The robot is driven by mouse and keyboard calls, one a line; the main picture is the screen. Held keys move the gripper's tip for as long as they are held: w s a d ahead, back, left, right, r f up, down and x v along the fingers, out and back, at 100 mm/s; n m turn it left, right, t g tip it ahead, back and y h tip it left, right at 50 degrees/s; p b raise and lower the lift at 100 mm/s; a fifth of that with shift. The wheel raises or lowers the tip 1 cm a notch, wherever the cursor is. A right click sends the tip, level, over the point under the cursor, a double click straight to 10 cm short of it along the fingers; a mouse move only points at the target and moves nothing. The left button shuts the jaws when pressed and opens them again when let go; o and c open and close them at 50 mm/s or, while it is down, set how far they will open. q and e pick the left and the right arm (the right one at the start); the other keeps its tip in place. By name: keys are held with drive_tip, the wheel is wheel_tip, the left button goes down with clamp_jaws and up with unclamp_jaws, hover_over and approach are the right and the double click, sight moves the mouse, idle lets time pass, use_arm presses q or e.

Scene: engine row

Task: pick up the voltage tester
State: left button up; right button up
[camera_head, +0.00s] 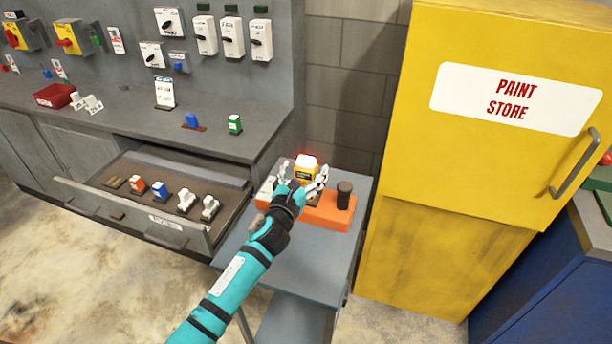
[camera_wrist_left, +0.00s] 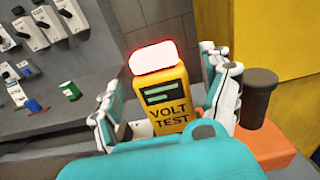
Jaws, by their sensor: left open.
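The voltage tester (camera_head: 306,167) is a yellow block with a pale, red-glowing top, standing upright on an orange base on the small grey cart. In the left wrist view the tester (camera_wrist_left: 164,98) shows a dark display and the words VOLT TEST. My left gripper (camera_head: 302,179) is open, with one finger on each side of the tester. In the left wrist view the fingers (camera_wrist_left: 166,100) appear apart from its sides, though contact low down is hidden by the teal part of my gripper. My right gripper is not in view.
A dark cylinder (camera_head: 344,195) stands on the orange base (camera_head: 322,215), close right of the gripper. The grey cart (camera_head: 290,262) has bare top in front. An open drawer (camera_head: 130,217) with several small parts lies left. A yellow paint store cabinet (camera_head: 480,130) stands right.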

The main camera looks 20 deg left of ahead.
use_arm(q)
drive_tip(key=shift+w+f, duration=0.1)
drive_tip(key=shift+w, duration=0.85)
drive_tip(key=shift+s, duration=0.1)
drive_tip(key=shift+c, duration=0.3)
drive_tip(key=c, duration=1.5)
